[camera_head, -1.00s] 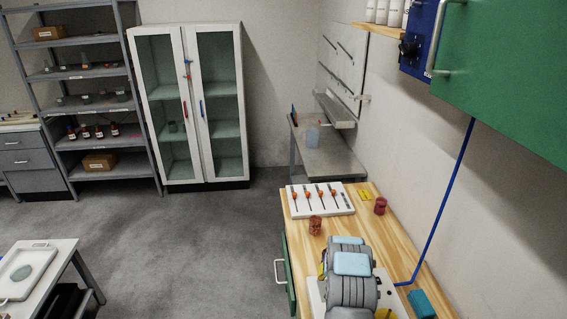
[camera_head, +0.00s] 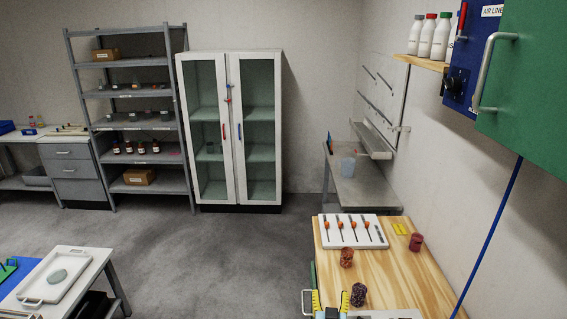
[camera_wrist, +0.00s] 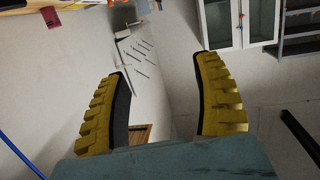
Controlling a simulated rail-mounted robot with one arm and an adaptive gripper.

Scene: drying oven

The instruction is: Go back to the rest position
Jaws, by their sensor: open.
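My gripper (camera_wrist: 162,85) shows in the wrist view as two yellow ribbed fingers with dark inner pads, spread wide apart. Nothing is between them. The wrist view is turned over, with the wooden bench at its top left and the glass cabinet at its top right. In the head view my gripper (camera_head: 330,303) is at the bottom edge, by the near end of the wooden bench (camera_head: 400,278); only its yellow finger parts show there.
On the bench are a white tray (camera_head: 324,241) with several orange-marked tools, two red containers (camera_head: 416,242) (camera_head: 347,257) and a dark patterned one (camera_head: 358,295) close to my gripper. A green cabinet (camera_head: 535,80) overhangs at right. Floor (camera_head: 200,255) is open at left.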

